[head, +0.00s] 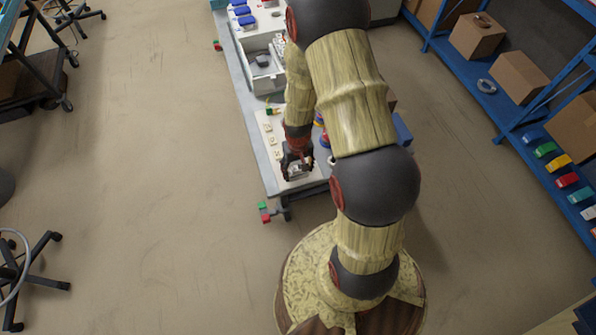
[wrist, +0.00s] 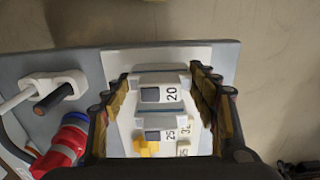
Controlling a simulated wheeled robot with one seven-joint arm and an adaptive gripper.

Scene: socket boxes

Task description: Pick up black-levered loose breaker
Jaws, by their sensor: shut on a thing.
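My gripper (head: 296,165) is low over the near end of the workbench in the head view. In the wrist view its fingers (wrist: 160,80) stand on both sides of a white breaker with a dark lever and the label 20 (wrist: 172,95); it is shut on this breaker. A pale part of the breaker (head: 298,172) shows between the fingers in the head view. I cannot tell whether the held breaker touches the board.
The workbench (head: 247,95) carries a white board (head: 268,128) with several small pieces and an open grey box (head: 258,82). A white plug (wrist: 55,88) and a red-and-blue connector (wrist: 65,145) lie left of the fingers. A blue shelf (head: 500,105) stands at right. Floor left of the bench is clear.

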